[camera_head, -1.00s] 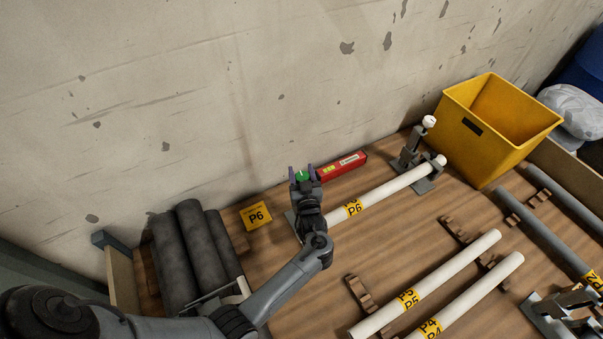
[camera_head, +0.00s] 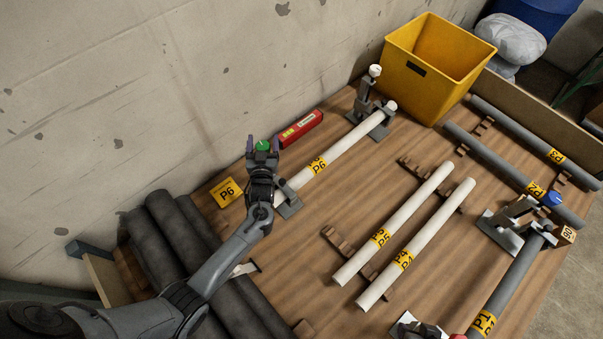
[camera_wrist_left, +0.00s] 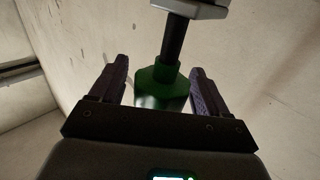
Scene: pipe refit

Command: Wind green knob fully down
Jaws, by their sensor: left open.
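The green knob (camera_head: 262,145) shows between the fingertips of my left gripper (camera_head: 264,142) in the head view. In the left wrist view the green knob (camera_wrist_left: 160,85) sits on a dark stem leading to a grey block (camera_wrist_left: 192,8). My open left fingers stand on either side of it, with a clear gap on the left and a smaller one on the right. The near clamp (camera_head: 290,207), at the near end of white pipe P6 (camera_head: 345,150), is mostly hidden behind my gripper. My right gripper is not seen.
A red box (camera_head: 300,125) lies by the wall and a yellow P6 tag (camera_head: 226,191) is left of the gripper. A far clamp (camera_head: 371,112) with a white knob holds the pipe's other end. A yellow bin (camera_head: 438,70) stands behind. Grey foam rolls (camera_head: 165,235) lie near my forearm.

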